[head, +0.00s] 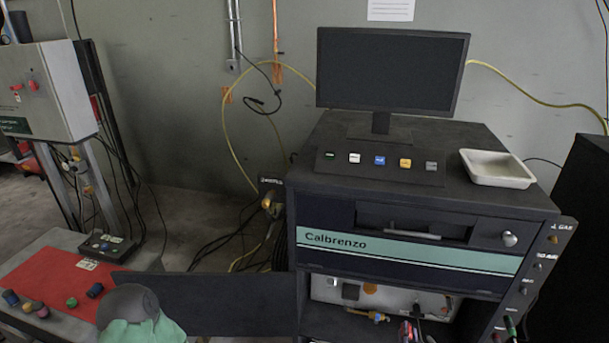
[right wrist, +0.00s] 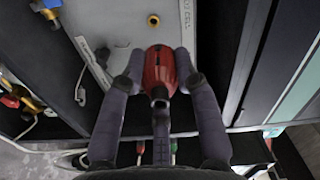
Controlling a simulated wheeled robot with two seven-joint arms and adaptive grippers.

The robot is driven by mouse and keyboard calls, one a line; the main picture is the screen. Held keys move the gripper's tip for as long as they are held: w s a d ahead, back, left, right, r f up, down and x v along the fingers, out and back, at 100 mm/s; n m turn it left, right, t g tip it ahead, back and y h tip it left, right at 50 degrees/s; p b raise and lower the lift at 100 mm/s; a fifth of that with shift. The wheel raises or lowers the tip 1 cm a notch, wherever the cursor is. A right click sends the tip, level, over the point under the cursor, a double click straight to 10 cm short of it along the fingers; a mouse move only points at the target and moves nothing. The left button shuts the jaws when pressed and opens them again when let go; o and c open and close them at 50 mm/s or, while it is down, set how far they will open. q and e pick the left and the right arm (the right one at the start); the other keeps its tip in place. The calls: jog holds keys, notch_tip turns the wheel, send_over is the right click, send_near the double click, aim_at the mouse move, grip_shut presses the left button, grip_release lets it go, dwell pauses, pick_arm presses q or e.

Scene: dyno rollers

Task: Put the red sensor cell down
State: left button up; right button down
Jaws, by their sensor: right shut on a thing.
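In the right wrist view, my right gripper (right wrist: 157,72) is shut on the red sensor cell (right wrist: 160,68), with one dark finger on each side of it. The cell has a dark round opening at its near end. It is over or in front of a light grey panel (right wrist: 105,40) marked with a label reading "CELL"; I cannot tell whether it touches the panel. In the head view, the red cell (head: 405,331) and the right gripper (head: 411,331) show small at the bottom edge, before the cabinet's open lower bay.
The Calbrenzo cabinet (head: 305,262) carries a monitor (head: 385,75), a button panel (head: 335,170) and an empty-looking white tray (head: 497,168). A dark flap (head: 215,303) extends left of the bay. A red mat (head: 60,275) with several small parts lies at left. Brass fittings and cables are near the gripper.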

jog(key=s+a+r+n+y+p, duration=0.2)
jog(key=s+a+r+p, duration=0.3)
jog(key=s+a+r, duration=0.3)
jog(key=a+r+y, duration=0.1)
jog(key=a+r, duration=0.1)
jog(key=a, duration=0.2)
jog(key=shift+s+a+r+p, duration=0.15)
jog(key=shift+s+a+p, duration=0.05)
jog(key=shift+s+p, duration=0.15)
